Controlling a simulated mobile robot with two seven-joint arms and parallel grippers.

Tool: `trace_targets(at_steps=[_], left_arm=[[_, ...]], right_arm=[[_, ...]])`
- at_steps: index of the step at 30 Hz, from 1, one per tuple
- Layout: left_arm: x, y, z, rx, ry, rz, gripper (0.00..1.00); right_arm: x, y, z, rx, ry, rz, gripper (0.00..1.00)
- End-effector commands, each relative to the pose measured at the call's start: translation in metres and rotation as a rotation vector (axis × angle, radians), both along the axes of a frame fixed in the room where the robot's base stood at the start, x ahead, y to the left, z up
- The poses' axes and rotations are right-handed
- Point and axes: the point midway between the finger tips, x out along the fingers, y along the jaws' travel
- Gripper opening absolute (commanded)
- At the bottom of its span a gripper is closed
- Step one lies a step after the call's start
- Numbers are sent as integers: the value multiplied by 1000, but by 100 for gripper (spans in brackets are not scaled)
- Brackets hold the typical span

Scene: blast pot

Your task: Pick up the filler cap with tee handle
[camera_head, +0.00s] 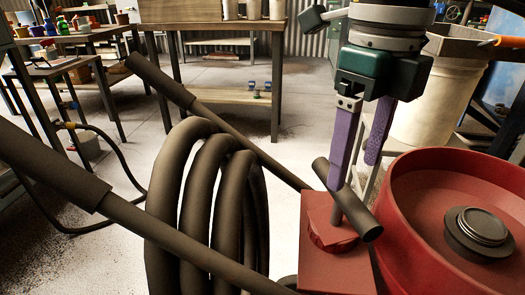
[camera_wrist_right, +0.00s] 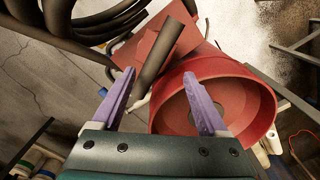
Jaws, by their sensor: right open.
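The filler cap with tee handle (camera_head: 348,198) has a dark grey crossbar on a short stem. It stands on a red block (camera_head: 322,272) beside the red pot (camera_head: 420,235). My right gripper (camera_head: 354,174) is open, its purple fingers pointing down at the crossbar. In the head view one fingertip overlaps the bar, and I cannot tell whether it touches. In the right wrist view the crossbar (camera_wrist_right: 160,58) shows between the fingers of the right gripper (camera_wrist_right: 159,74), its near end close to the left fingertip. My left gripper is not in view.
Thick coiled hose (camera_head: 215,205) and dark sleeved bars (camera_head: 165,80) stand left of the red block. A dark round fitting (camera_head: 478,233) sits in the pot's dished top. A pale bin (camera_head: 428,95) stands behind. Workbenches (camera_head: 215,25) line the back; open floor lies between.

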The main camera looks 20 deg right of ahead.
Motion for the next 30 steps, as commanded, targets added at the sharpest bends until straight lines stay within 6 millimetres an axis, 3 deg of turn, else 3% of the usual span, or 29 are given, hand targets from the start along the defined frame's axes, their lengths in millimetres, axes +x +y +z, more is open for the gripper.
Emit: trace_targets(at_steps=[1, 8, 15, 23, 30], left_arm=[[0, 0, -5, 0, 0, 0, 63], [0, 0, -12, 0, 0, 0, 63], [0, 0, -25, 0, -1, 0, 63], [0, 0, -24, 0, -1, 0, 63], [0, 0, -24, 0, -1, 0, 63]], right_arm=[[-1, 1, -12, 1, 5, 0, 77], [0, 4, -33, 3, 2, 3, 77], [1, 9, -70, 2, 3, 0, 77], [2, 9, -73, 2, 0, 2, 77], [2, 9, -73, 2, 0, 2, 50]])
